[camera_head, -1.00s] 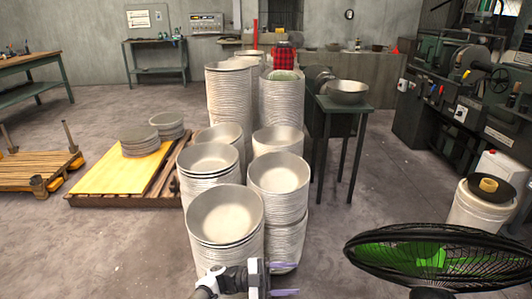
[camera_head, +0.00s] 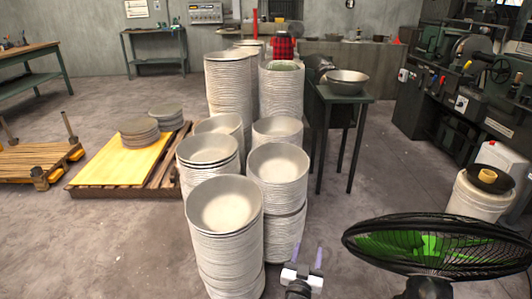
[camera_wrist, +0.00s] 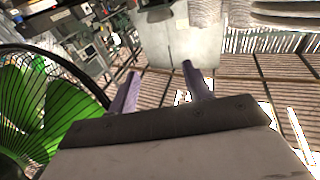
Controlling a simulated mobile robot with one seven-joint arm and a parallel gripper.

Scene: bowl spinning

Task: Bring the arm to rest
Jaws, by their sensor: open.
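My gripper (camera_head: 308,256) is low in the head view, between the nearest bowl stacks and the green fan. Its two purple fingers stand apart with nothing between them. In the wrist view my gripper (camera_wrist: 158,82) also shows both fingers spread and empty, over the floor. The gripper is close to the right side of the front bowl stack (camera_head: 225,245); I cannot tell the exact gap.
A green fan (camera_head: 430,245) in a black cage stands at the right front. Several tall bowl stacks (camera_head: 277,175) fill the middle. A dark table (camera_head: 345,103) with a metal bowl (camera_head: 347,82) stands behind.

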